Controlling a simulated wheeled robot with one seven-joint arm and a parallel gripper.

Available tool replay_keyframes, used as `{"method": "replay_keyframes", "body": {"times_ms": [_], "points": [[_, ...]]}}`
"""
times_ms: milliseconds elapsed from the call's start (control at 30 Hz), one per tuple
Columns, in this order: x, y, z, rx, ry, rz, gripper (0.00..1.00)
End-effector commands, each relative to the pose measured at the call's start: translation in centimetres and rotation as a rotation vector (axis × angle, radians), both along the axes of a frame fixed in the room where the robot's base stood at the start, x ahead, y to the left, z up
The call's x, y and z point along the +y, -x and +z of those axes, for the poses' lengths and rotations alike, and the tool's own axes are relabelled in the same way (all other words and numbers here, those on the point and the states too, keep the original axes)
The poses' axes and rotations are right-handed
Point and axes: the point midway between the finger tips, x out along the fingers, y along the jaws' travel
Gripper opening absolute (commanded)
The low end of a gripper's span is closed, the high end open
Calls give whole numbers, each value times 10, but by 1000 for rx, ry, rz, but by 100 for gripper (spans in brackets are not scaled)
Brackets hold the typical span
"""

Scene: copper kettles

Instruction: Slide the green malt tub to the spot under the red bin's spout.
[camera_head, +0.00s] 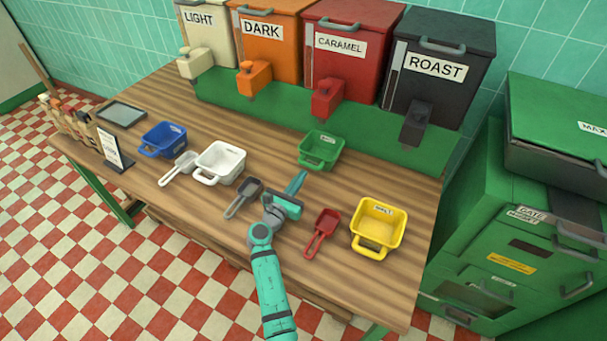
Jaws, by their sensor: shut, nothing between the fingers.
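The green malt tub (320,151) stands upright on the wooden table, in front of the green ledge. The red bin (345,45), labelled CARAMEL, stands behind it, with a red spout (327,98) on its front.
A white tub (220,162) and blue tub (163,139) stand left, a yellow tub (378,226) right. A grey scoop (243,197) and red scoop (322,232) flank my arm. The green ledge (300,120) runs below the bins. Bare table lies right of the green tub.

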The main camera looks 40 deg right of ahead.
Motion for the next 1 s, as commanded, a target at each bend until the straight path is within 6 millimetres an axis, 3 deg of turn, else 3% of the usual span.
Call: {"method": "replay_keyframes", "body": {"times_ms": [200,400,700,1000], "points": [[49,15,-1,1,-1,12,0],[78,33,-1,2,0,2,0],[99,46,0,1,0,-6,0],[109,41,0,-9,-4,15,0]]}}
